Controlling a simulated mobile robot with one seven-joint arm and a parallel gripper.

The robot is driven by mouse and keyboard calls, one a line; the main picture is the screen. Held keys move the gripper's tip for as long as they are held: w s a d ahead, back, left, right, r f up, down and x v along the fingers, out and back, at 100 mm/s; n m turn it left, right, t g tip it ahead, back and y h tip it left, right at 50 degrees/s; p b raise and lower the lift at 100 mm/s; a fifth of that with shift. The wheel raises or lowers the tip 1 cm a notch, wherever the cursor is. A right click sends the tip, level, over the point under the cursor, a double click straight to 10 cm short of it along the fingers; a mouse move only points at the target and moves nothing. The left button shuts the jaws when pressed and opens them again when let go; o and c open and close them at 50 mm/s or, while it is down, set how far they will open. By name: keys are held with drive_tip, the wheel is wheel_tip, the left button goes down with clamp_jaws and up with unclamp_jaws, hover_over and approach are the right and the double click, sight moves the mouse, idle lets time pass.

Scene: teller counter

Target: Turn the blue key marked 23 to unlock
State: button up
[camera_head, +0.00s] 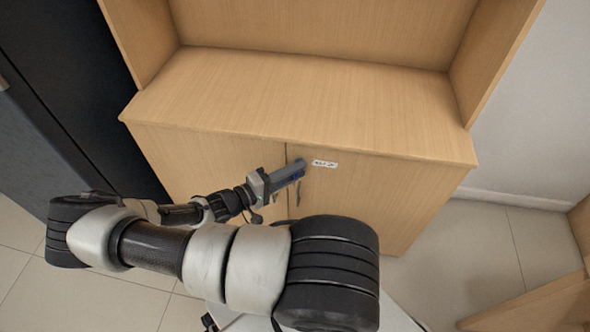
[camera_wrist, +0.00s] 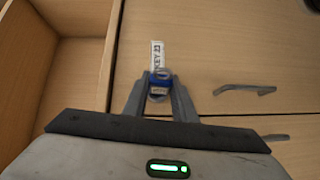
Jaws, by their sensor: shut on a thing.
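The blue key (camera_wrist: 160,83) sits at the cabinet door front in the wrist view, below a white label (camera_wrist: 157,54) that reads KEY 23. My gripper (camera_wrist: 160,92) is shut on the key, with one finger on each side of it. In the head view my gripper (camera_head: 297,167) reaches the upper edge of the right cabinet door (camera_head: 365,195), just left of the white label (camera_head: 324,163). The key is mostly hidden by the fingers in the head view. The lock behind the key is hidden, so I cannot tell its turn angle.
A metal door handle (camera_wrist: 245,89) is right of the key in the wrist view. The wooden cabinet top (camera_head: 300,95) is bare, with an open shelf above it. A dark cabinet (camera_head: 75,70) stands at the left. Tiled floor (camera_head: 490,260) is free at the right.

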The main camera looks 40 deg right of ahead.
drive_tip(key=shift+w+m+y+p, duration=0.1)
drive_tip(key=shift+m+y+p, duration=0.4)
drive_tip(key=shift+p, duration=0.4)
drive_tip(key=shift+r+p, duration=0.15)
drive_tip(key=shift+p, duration=0.25)
drive_tip(key=shift+m+t+y+p, duration=0.55)
drive_tip(key=shift+y+p, duration=0.35)
drive_tip(key=shift+p, duration=0.25)
drive_tip(key=shift+m, duration=0.25)
drive_tip(key=shift+m+t+y+p, duration=0.5)
drive_tip(key=shift+y+p, duration=0.4)
drive_tip(key=shift+p, duration=0.55)
drive_tip(key=shift+f, duration=0.25)
